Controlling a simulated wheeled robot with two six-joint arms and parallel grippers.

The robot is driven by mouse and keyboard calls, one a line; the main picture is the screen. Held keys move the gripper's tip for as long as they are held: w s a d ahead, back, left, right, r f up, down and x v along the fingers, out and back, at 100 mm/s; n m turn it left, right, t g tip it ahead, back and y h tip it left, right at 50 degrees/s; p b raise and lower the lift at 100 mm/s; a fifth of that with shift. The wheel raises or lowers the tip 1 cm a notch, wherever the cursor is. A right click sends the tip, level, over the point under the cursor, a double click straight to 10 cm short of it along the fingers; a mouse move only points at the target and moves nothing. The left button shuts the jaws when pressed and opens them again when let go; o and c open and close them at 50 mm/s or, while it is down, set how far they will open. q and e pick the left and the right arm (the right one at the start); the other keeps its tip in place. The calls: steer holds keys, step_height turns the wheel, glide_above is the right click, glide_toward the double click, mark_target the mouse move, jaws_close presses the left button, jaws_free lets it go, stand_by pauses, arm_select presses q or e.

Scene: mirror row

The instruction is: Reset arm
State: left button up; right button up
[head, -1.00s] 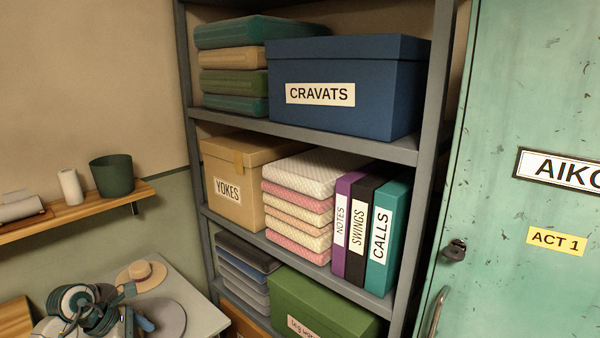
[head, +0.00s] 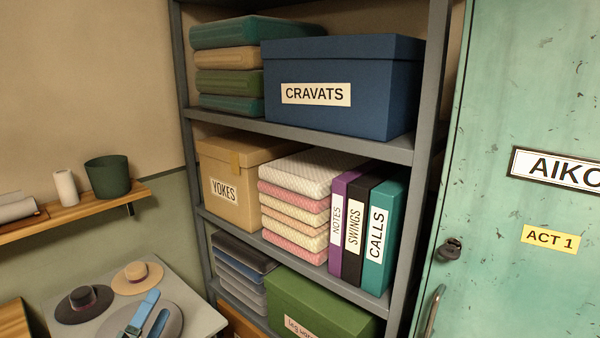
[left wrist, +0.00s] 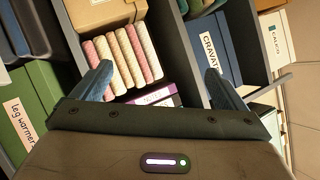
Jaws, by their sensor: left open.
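My left gripper (head: 150,314) shows at the bottom left of the head view, only its blue fingers in sight, in front of the grey hat (head: 172,331) on the table. Whether it touches the hat I cannot tell. In the left wrist view the gripper (left wrist: 162,82) has its two blue fingers wide apart, with nothing between the tips; shelf items lie beyond. The rest of the left arm is out of the head view. My right gripper is in neither view.
A table (head: 205,317) holds a black hat (head: 84,305) and a tan hat (head: 137,278). A wooden wall shelf (head: 80,212) is above it. A grey rack (head: 188,155) with boxes and binders stands in the middle, a green door (head: 500,100) at right.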

arm_select(q)
steer(key=s+a+f+n+g+y, duration=0.3)
steer(key=s+f+n+g+y, duration=0.15)
steer(key=f+n, duration=0.35)
steer(key=s+a+f+n+g+y, duration=0.35)
steer(key=s+f+n+y, duration=0.25)
steer(key=n, duration=0.4)
steer(key=s+d+f+n+g+h, duration=0.25)
steer(key=s+d+f+g, duration=0.2)
steer(key=s, duration=0.45)
steer(key=s+d+f+n+g+h, duration=0.2)
steer(key=s+d+f+n+g, duration=0.1)
steer(key=s+f+g, duration=0.4)
step_height(320, 180, down, 30)
steer(key=s+a, duration=0.2)
steer(key=a, duration=0.1)
steer(key=s+a+f+g, duration=0.1)
steer(key=s+f, duration=1.7)
steer(key=shift+s, duration=0.2)
